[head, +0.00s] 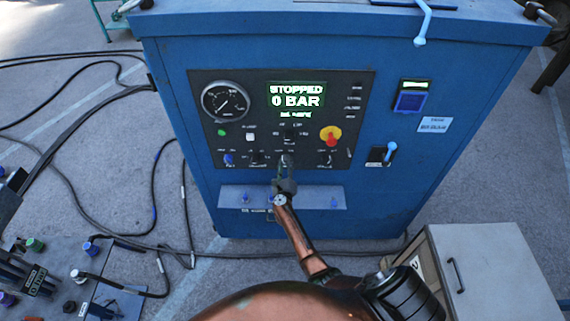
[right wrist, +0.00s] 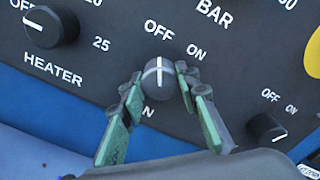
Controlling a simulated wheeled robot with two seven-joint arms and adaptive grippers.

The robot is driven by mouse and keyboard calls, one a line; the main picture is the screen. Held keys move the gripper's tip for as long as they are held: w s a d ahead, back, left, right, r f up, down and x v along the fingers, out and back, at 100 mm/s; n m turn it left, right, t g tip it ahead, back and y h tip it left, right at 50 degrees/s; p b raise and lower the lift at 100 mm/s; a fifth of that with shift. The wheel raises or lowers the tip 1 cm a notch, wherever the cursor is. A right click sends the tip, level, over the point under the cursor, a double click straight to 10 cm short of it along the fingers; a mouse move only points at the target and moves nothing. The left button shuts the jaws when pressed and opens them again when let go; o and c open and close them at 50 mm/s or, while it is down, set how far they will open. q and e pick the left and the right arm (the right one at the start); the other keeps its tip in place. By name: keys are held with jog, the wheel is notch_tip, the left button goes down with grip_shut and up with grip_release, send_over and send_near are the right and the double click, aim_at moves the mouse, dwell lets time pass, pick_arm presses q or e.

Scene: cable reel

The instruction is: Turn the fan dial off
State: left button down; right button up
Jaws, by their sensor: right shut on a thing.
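In the right wrist view, a dark round dial (right wrist: 158,80) with a white pointer line sits on the black panel, under OFF and ON labels. Its pointer stands straight up in the picture, toward the OFF label. The label below it is mostly hidden, with only an N showing. My right gripper (right wrist: 158,84) is shut on this dial, one green-padded finger on each side. In the head view, my right gripper (head: 287,168) reaches up to the lower row of the control panel (head: 352,100) and hides most of the dial. My left gripper is not in view.
The blue cabinet (head: 170,90) carries the panel, with a gauge (head: 225,102), a STOPPED 0 BAR display (head: 296,94) and a red-yellow knob (head: 330,135). The heater dial (right wrist: 50,27) and another dial (right wrist: 267,131) flank the gripped one. A ledge (head: 318,197) juts out below.

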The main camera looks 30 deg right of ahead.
jog(key=o, duration=1.2)
jog(key=shift+c, duration=0.2)
jog(key=v, duration=0.7)
jog(key=shift+s, duration=0.25)
jog(key=shift+a, duration=0.1)
